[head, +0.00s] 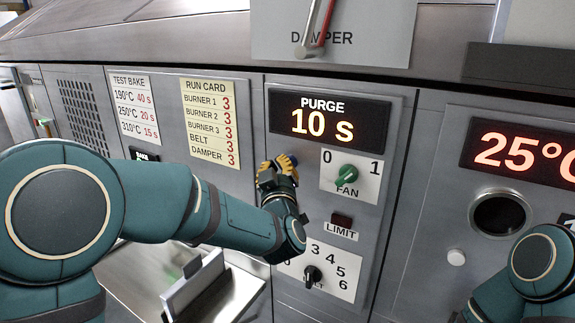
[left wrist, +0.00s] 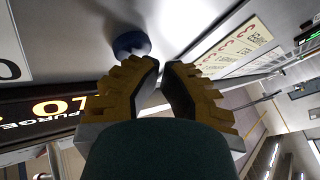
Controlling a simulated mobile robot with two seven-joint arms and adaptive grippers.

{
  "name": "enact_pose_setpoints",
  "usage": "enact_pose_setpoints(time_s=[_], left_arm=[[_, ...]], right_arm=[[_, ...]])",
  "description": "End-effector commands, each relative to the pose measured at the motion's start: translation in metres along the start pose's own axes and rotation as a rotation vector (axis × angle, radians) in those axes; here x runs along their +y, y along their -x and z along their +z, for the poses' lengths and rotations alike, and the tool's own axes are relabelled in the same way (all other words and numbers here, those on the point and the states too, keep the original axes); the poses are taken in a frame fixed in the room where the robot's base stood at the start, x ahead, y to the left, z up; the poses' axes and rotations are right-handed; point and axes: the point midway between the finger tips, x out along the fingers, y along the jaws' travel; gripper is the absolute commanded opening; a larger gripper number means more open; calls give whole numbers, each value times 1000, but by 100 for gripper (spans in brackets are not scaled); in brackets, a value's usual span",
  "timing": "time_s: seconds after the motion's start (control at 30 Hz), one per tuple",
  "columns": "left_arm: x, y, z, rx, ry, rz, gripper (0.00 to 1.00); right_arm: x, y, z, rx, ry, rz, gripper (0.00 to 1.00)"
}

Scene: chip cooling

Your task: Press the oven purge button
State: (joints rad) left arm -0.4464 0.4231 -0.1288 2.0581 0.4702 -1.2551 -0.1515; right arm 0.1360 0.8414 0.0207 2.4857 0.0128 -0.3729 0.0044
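The purge display (head: 322,118) reads "PURGE 10 S" on the grey oven panel. A round blue button (head: 291,159) sits below its left end, partly hidden by my left gripper. In the left wrist view the blue button (left wrist: 130,43) is just ahead of the fingertips, slightly to their left. My left gripper (head: 272,166) has yellow fingers, which also show in the left wrist view (left wrist: 163,64), close together with a narrow empty gap. They hold nothing. I cannot tell whether a fingertip touches the button. My right arm shows at the lower right, but its gripper does not.
A green fan knob (head: 346,173) and a dark red limit lamp (head: 342,220) are right of my left gripper. A black selector knob (head: 312,274) is below. The run card (head: 209,122) is to the left. A metal tray (head: 215,290) juts out below my left forearm.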

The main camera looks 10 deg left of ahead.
Motion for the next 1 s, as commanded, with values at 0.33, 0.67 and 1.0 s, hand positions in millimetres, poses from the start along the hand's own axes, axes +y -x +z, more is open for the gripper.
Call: enact_pose_setpoints(time_s=[0.33,0.67,1.0], left_arm=[[-2,4,-1,-1,0,0,0],[-8,14,-7,0,0,0,0],[-9,17,-8,0,0,0,0]], right_arm=[[1,-3,0,0,0,0,47],[4,-10,2,0,0,0,47],[4,-12,2,0,0,0,47]])
